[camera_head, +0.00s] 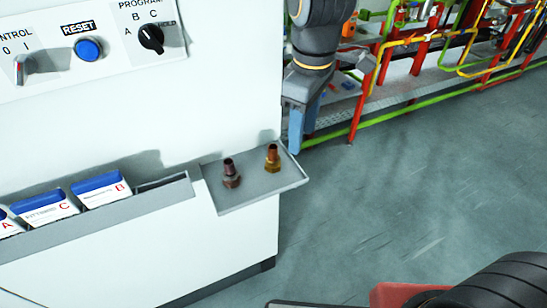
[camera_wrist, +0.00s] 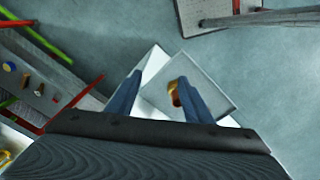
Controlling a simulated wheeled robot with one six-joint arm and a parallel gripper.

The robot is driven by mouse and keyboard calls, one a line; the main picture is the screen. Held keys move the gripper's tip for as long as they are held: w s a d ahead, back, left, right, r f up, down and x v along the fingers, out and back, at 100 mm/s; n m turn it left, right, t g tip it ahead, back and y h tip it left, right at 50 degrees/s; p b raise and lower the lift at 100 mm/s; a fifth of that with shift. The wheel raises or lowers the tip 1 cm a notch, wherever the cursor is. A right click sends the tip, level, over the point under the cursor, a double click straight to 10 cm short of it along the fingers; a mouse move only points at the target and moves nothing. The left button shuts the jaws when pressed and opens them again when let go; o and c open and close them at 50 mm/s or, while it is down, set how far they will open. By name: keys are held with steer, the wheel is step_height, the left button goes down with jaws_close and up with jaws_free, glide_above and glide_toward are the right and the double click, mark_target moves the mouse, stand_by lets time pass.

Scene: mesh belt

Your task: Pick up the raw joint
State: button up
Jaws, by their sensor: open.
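Two threaded joints stand upright on a small grey tray (camera_head: 258,190) fixed to the white cabinet. The left one is a dark, reddish-brown joint (camera_head: 231,174); the right one is a brass-coloured joint (camera_head: 272,158). I cannot tell for certain from their looks which is the raw joint. My gripper (camera_head: 302,130) hangs beyond the tray's far right corner, apart from both joints. In the wrist view its two blue fingers are spread and empty, and one joint (camera_wrist: 174,92) shows partly hidden beside the right finger. The other joint is not visible there.
The white cabinet (camera_head: 110,120) carries a blue reset button (camera_head: 88,48) and a black knob (camera_head: 151,38). Labelled boxes (camera_head: 100,190) sit in a rack left of the tray. Coloured pipes (camera_head: 400,120) run behind at right. The floor right of the tray is clear.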

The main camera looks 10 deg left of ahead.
mark_target(274, 147)
steer(key=a+n, duration=0.1)
steer(key=a, duration=0.1)
steer(key=s+a+r+n, duration=0.1)
steer(key=a, duration=0.1)
steer(key=s+a+r+n, duration=0.1)
steer(key=n, duration=0.1)
steer(key=shift+a+g, duration=0.3)
steer(key=shift+a, duration=0.1)
steer(key=shift+a+f, duration=0.1)
steer(key=shift+a, duration=0.1)
steer(key=shift+w+d+f+p, duration=0.15)
steer(key=shift+f+p, duration=0.35)
steer(key=shift+f, duration=1.35)
steer(key=shift+w+a+f+p, duration=0.1)
steer(key=shift+f+p, duration=0.4)
steer(key=shift+f, duration=1.35)
steer(key=shift+c, duration=0.4)
steer(key=c, duration=1)
steer(key=shift+d+r, duration=0.1)
